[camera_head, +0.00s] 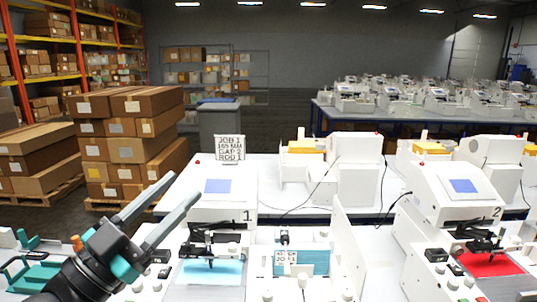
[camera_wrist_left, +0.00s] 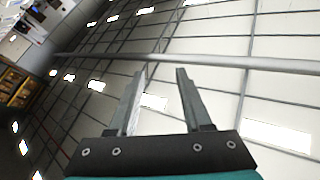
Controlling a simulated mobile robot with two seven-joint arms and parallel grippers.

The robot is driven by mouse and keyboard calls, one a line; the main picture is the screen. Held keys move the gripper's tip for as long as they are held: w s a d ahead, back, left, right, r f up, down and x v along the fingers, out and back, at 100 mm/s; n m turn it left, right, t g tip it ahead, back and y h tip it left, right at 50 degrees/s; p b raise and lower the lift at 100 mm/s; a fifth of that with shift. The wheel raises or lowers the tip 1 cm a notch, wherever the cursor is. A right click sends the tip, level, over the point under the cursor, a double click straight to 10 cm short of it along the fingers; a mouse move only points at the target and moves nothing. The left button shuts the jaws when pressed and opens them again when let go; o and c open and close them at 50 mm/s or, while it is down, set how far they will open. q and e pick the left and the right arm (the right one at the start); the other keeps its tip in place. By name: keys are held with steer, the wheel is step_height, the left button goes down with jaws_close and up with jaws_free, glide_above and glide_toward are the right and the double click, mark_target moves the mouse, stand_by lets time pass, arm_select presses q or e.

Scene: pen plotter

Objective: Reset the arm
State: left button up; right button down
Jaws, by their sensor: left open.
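My left gripper (camera_head: 185,184) is raised at the lower left of the head view, with its two grey fingers apart and nothing between them. It is in front of and left of the white plotter marked 1 (camera_head: 222,208), not visibly touching it. In the left wrist view the open fingers (camera_wrist_left: 161,72) point up towards the ceiling. Plotter 1 has a black pen carriage (camera_head: 212,238) over a light blue sheet (camera_head: 212,272). To the right, plotter 2 (camera_head: 462,190) has a similar carriage over a red sheet (camera_head: 490,264). My right gripper is not in view.
A sign reading "JOB 1, 165 MM, GAP 2, ROD 1" (camera_head: 230,149) stands behind plotter 1. A teal-lined unit (camera_head: 300,259) sits between the plotters. Green fixtures (camera_head: 35,272) lie at the far left. Stacked cartons (camera_head: 130,145) stand behind on the left.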

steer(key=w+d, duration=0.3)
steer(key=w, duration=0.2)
arm_select(q)
step_height(320, 180, down, 21)
steer(key=s+d+n+g+y, duration=0.1)
steer(key=d+n+g+y, duration=0.1)
steer(key=n+g+y, duration=0.45)
steer(key=s+a+f+n+g+y, duration=0.25)
steer(key=s+f+g+y, duration=0.5)
steer(key=s+f, duration=1)
step_height(320, 180, down, 31)
steer(key=s+g+b, duration=0.2)
steer(key=s+b, duration=0.1)
steer(key=b, duration=0.8)
steer(key=s+a+f+b, duration=0.1)
steer(key=s+f+b, duration=0.2)
steer(key=s+f, duration=0.2)
steer(key=s+a+f+b, duration=0.1)
steer(key=s+f+b, duration=0.3)
steer(key=f, duration=0.7)
steer(key=s+a+f+g+b, duration=0.1)
steer(key=s+f+b, duration=0.3)
steer(key=f, duration=0.5)
steer(key=shift+s, duration=1.05)
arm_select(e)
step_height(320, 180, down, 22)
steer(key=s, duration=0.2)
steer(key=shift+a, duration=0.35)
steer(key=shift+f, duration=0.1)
